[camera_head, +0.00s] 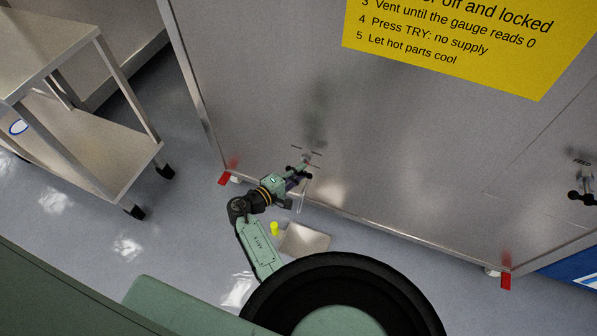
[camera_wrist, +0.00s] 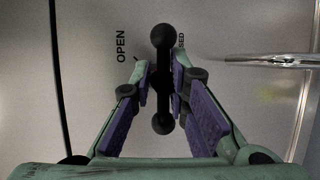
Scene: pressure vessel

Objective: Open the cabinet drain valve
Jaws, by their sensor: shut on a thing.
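The drain valve handle is a black bar with ball ends (camera_wrist: 162,35) on the metal cabinet front (camera_head: 350,150). In the wrist view it stands upright in the picture, between the word OPEN (camera_wrist: 121,46) on the left and a partly hidden label ending in "SED" (camera_wrist: 181,43) on the right. My gripper (camera_wrist: 161,88) is shut on the handle, with its purple-padded fingers on either side of the bar. In the head view my gripper (camera_head: 298,177) is low on the cabinet front and hides part of the valve.
A shiny pipe (camera_wrist: 270,60) sticks out right of the handle in the wrist view. Below the valve lie a floor plate (camera_head: 305,240) and a small yellow object (camera_head: 274,228). A metal cart (camera_head: 100,150) stands left. Another black handle (camera_head: 580,197) is far right.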

